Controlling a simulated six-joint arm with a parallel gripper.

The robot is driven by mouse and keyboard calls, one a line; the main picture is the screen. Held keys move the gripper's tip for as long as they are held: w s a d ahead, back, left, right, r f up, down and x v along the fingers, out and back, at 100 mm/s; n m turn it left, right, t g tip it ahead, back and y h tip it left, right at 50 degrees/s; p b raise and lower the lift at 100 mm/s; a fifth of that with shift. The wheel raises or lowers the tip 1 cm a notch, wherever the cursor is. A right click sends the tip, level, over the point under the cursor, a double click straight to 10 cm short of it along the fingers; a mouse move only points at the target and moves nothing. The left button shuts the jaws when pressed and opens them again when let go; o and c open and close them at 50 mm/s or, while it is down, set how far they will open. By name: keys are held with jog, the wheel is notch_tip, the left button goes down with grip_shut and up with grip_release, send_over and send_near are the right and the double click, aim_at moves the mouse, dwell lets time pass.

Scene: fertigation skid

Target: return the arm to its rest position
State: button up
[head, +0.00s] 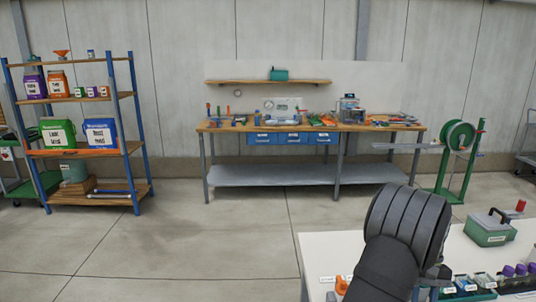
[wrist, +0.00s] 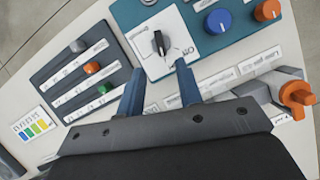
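My gripper (wrist: 159,68) shows in the wrist view with its two blue fingers apart and nothing between them. The fingertips point at a white plate with a black rotary knob (wrist: 160,43), which lies just past the tips. I cannot tell how far above the panel the fingers are. In the head view my dark arm covers the right front of the scene, and the gripper's fingers are hidden behind it.
Around my gripper are a dark panel (wrist: 82,75) with grey, orange and green buttons, blue (wrist: 219,21) and orange (wrist: 267,10) knobs, and an orange valve handle (wrist: 297,96). A green case (head: 489,230) stands on the white table (head: 330,248). Open floor lies beyond, before a workbench (head: 300,175).

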jog(key=x, duration=0.8)
jog(key=shift+s+a+f, duration=0.1)
jog(key=shift+n+h, duration=0.3)
jog(key=shift+n, duration=0.5)
jog(key=n+h, duration=0.1)
jog(key=n, duration=0.2)
jog(key=shift+a, duration=0.2)
jog(key=n+h, duration=0.1)
jog(key=n, duration=0.2)
jog(key=n+t+h, duration=0.1)
jog(key=n, duration=0.3)
jog(key=shift+a+h, duration=0.2)
jog(key=shift+h, duration=0.1)
